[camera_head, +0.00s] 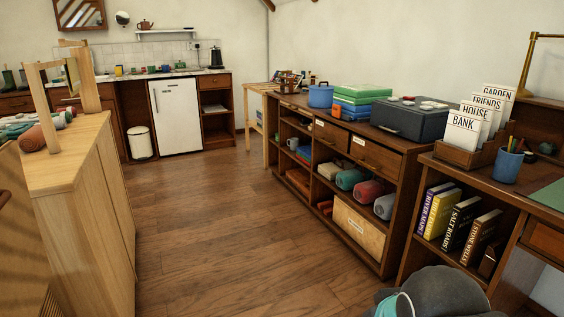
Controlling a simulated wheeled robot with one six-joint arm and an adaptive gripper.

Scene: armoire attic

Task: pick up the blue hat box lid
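A round blue box (320,97) stands on top of the long dark wood cabinet, near its far end. It looks like a hat box with its blue lid (320,88) on, but it is small here and I cannot be sure. A small dark loop shows at its top. My gripper is not in view, so its distance from the lid cannot be told.
Green boxes (358,94) and a dark grey case (408,117) stand beside the blue box on the dark cabinet (365,152). A pale wood cabinet (75,165) stands at left. Open wooden floor (220,220) runs between them towards a white fridge (176,115).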

